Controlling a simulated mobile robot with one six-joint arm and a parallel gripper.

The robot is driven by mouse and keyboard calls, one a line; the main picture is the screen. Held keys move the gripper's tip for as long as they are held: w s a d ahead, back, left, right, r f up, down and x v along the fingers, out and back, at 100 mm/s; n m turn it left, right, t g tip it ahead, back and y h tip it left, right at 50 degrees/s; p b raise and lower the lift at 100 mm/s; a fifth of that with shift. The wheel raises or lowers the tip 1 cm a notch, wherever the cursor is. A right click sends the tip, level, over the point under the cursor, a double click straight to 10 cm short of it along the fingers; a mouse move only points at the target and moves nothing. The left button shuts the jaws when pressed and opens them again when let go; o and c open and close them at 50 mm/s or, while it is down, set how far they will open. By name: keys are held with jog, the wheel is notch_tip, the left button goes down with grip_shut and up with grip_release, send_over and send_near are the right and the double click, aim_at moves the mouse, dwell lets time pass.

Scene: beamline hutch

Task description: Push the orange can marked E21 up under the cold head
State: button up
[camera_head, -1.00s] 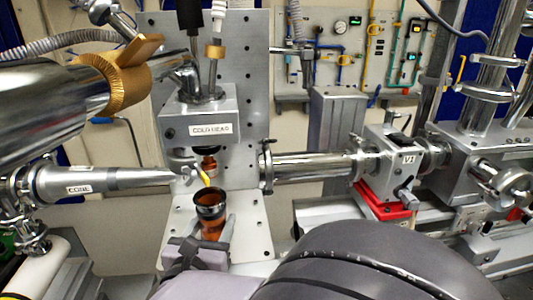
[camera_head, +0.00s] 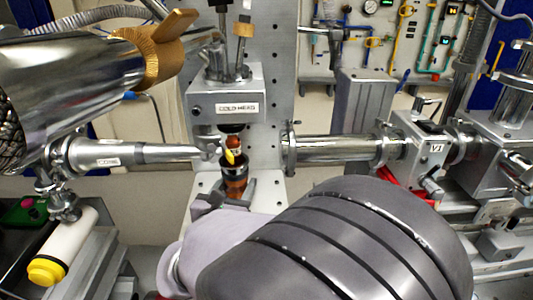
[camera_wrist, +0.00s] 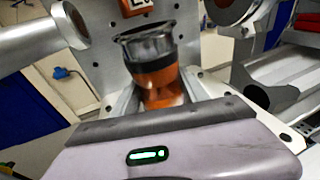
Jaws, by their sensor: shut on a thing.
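The orange can (camera_head: 235,184) with a dark rim stands upright between the fingers of my gripper (camera_head: 230,196). It also shows in the wrist view (camera_wrist: 158,85), with a finger on each side; no E21 mark is readable. My gripper (camera_wrist: 158,100) is shut on it. The cold head (camera_head: 226,90), a grey labelled block, is above the can on an upright plate. A copper-coloured tip (camera_head: 236,142) with a yellow piece hangs below it, right over the can's mouth. I cannot tell whether the tip is inside the rim.
A cone marked CONE (camera_head: 135,153) points in from the left, close to the can. A steel beam pipe (camera_head: 335,149) comes in from the right, with valve V1 (camera_head: 425,150) beyond. The perforated upright plate (camera_head: 278,65) is behind. A large metal cylinder (camera_head: 75,75) hangs upper left.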

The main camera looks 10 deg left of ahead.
aim_at(237, 158)
jog(key=shift+w, duration=0.45)
jog(key=shift+s+r+p, duration=0.1)
jog(key=shift+r+p, duration=1.95)
jog(key=shift+r, duration=0.85)
jog(key=shift+r+b, duration=0.25)
jog(key=shift+b, duration=0.2)
jog(key=shift+r+p, duration=0.45)
jog(key=shift+r, duration=0.15)
jog(key=o, duration=0.9)
jog(key=shift+o, duration=1.1)
